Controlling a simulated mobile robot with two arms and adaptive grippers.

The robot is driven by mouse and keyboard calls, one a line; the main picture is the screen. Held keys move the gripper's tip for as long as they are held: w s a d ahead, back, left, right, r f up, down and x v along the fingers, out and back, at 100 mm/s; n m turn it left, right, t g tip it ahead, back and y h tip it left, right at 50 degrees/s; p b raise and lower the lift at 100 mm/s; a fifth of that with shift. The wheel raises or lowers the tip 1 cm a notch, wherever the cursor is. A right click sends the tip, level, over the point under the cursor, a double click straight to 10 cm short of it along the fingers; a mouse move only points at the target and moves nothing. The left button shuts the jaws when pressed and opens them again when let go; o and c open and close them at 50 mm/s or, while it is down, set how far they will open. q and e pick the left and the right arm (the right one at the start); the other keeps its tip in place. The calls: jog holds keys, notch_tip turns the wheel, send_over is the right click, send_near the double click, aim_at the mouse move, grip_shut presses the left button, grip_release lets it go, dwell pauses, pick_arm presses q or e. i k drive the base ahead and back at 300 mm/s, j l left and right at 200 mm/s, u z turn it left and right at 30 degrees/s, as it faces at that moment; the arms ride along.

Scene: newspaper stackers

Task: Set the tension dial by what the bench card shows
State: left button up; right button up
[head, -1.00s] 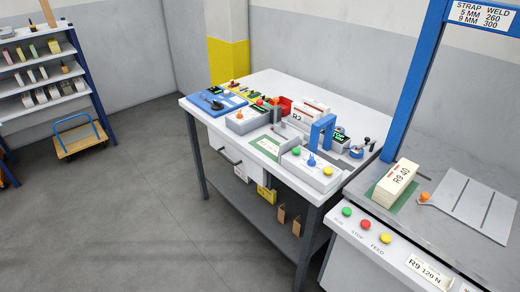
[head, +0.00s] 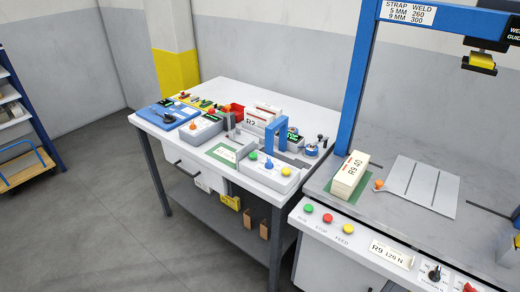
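A bench card (head: 391,254) on the front panel of the right-hand bench seems to read "R9 120 N". A black dial (head: 434,273) sits on the same panel to its right; its scale is too small to read, and I cannot tell if it is the tension dial. A sign (head: 407,12) on the blue frame reads "STRAP WELD, 5 MM 260, 9 MM 300". A stack of papers marked "R9 40" (head: 349,176) stands on a green mat on this bench. Neither of my grippers shows in the head view.
Green, red and yellow buttons (head: 328,218) line the panel's left part, and a red control (head: 469,287) is at its right end. The blue upright (head: 359,85) rises from the bench. A second table (head: 305,92) with small devices stands left; open floor lies before it.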

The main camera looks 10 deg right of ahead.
aim_at(434, 276)
jog(key=z, duration=1.85)
